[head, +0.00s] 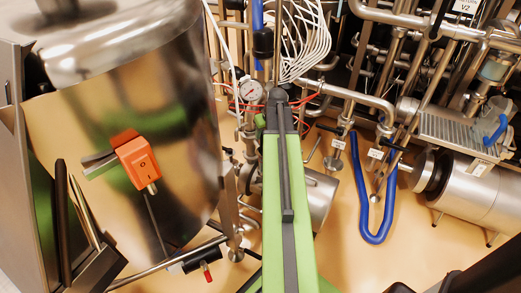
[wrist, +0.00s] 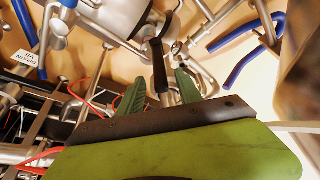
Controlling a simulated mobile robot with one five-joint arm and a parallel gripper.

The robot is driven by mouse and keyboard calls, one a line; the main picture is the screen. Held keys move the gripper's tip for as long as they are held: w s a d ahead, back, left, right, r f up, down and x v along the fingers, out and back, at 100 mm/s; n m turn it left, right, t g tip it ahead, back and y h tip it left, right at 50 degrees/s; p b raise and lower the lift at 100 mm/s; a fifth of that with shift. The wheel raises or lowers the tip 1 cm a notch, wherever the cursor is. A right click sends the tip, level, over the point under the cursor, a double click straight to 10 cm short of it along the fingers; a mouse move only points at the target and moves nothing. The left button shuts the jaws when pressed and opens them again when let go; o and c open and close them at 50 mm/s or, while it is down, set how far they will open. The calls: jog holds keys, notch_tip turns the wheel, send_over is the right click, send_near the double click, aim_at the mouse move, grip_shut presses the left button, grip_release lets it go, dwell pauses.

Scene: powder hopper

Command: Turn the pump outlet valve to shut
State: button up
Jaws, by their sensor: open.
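In the wrist view a black lever handle (wrist: 158,66) stands on steel pipework, in line with the gap between my fingers. It looks like a valve handle, but I can read no label on it, so I cannot tell for sure that it is the pump outlet valve. My gripper (wrist: 159,90) is open, with one green finger on each side of the lever's lower end. I cannot tell whether either finger touches it. In the head view my green arm reaches up the middle and hides what lies behind it; my fingers are not clearly visible there.
A steel hopper (head: 130,110) with an orange box (head: 137,160) stands at left. A pressure gauge (head: 250,91) and red cables are close to my arm's end. A blue hose (head: 375,236) loops at right, near a steel cylinder (head: 485,195). Pipes crowd the back.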

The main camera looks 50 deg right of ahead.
aim_at(262, 140)
jog(key=b+x, duration=0.5)
jog(key=x, duration=0.2)
jog(key=shift+f, duration=0.25)
jog(key=shift+r, duration=0.1)
jog(key=shift+c, duration=0.3)
grip_shut()
dwell(0.4)
